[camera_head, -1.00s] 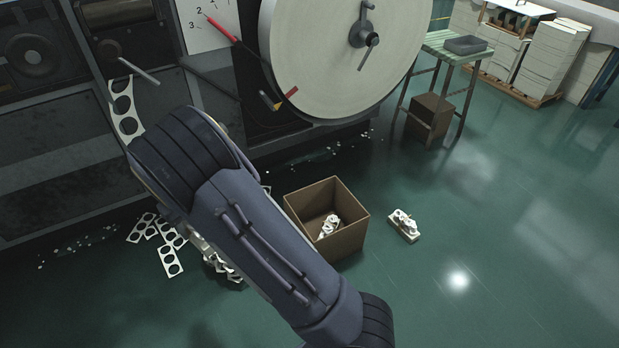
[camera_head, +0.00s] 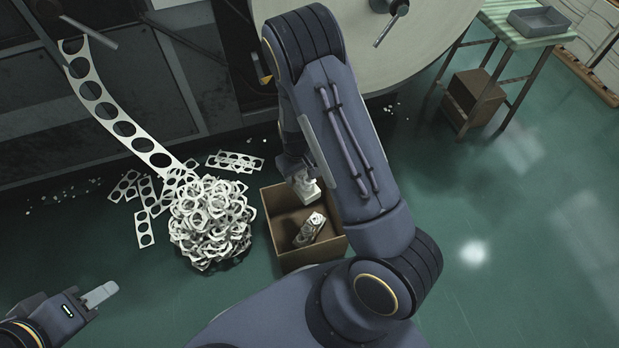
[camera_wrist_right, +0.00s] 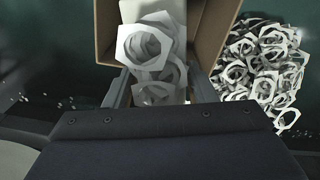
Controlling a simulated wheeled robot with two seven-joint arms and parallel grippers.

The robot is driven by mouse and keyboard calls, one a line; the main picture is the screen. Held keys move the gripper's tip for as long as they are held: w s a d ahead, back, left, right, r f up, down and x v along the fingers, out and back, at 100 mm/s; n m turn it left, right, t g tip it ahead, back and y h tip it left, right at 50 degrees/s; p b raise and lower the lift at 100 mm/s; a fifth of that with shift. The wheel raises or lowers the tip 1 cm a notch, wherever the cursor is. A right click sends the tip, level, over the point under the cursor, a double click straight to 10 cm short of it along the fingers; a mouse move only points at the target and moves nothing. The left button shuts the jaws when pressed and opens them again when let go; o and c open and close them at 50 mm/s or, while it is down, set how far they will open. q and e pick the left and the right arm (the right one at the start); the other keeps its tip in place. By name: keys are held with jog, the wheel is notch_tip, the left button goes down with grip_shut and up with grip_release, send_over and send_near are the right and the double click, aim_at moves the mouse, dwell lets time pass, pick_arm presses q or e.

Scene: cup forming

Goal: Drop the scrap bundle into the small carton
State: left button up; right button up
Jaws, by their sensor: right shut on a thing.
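My right gripper (camera_head: 298,178) is shut on a white scrap bundle (camera_head: 307,190) of punched strips and holds it over the small brown carton (camera_head: 312,256). In the right wrist view the bundle (camera_wrist_right: 155,48) sits between the two fingers, with the open carton (camera_wrist_right: 210,32) behind it. Another white bundle (camera_head: 310,229) lies in the carton. My left gripper (camera_head: 100,294) is at the lower left, away from the carton. Only one pale finger shows clearly, so its opening cannot be told. My right arm covers the floor right of the carton.
A heap of ring-shaped scrap (camera_head: 210,228) stands just left of the carton, with flat strips around it. A long punched strip (camera_head: 110,105) hangs from the machine onto it.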

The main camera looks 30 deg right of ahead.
aim_at(306, 184)
jog(key=s+f, duration=0.2)
jog(key=s, duration=0.1)
jog(key=shift+d, duration=0.15)
jog(key=shift+s+f, duration=0.2)
jog(key=shift+f, duration=0.1)
notch_tip(306, 184, down, 6)
jog(key=b, duration=0.4)
jog(key=shift+r+b, duration=0.15)
jog(key=shift+b, duration=0.25)
jog(key=o, duration=1.2)
jog(key=shift+c, duration=0.2)
notch_tip(306, 184, up, 7)
jog(key=p, duration=0.3)
jog(key=shift+r, duration=0.1)
jog(key=shift+r+p, duration=0.35)
